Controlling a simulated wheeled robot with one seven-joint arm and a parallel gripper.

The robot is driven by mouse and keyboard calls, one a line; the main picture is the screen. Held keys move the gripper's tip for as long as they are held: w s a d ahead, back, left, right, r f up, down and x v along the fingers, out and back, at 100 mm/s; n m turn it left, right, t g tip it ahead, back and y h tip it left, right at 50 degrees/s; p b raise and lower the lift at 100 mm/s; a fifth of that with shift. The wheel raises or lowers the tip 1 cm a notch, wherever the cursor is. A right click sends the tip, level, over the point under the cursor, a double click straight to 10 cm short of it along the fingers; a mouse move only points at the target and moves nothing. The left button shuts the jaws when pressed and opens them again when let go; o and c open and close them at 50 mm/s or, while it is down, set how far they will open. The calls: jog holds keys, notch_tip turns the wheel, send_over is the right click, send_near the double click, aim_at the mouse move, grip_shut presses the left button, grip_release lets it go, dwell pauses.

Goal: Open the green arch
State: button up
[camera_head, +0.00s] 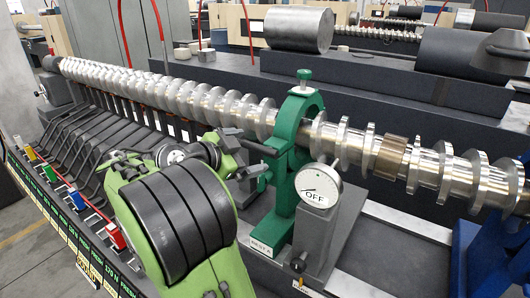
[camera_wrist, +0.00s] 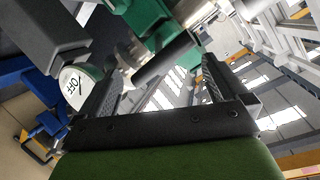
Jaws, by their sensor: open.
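The green arch (camera_head: 315,104) stands around the silver screw shaft (camera_head: 222,106) in the head view and looks closed, with a green knob (camera_head: 304,75) on top. My gripper (camera_head: 264,163) is open, just left of the arch. In the wrist view, green parts of the arch (camera_wrist: 151,18) show beyond my gripper (camera_wrist: 165,72). A dark grey cylinder (camera_wrist: 163,60) reaches from the arch towards the space between the fingers. I cannot tell whether a finger touches it. The arch's left side is partly hidden behind my gripper.
A round dial marked OFF (camera_head: 318,186) on a grey block (camera_head: 322,232) stands right in front of the arch; it also shows in the wrist view (camera_wrist: 75,88). A blue stand (camera_head: 488,250) is at the right. Coloured switches (camera_head: 77,200) line the left edge.

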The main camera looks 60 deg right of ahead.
aim_at(266, 148)
jog(key=x, duration=0.8)
jog(key=shift+s+d, duration=0.1)
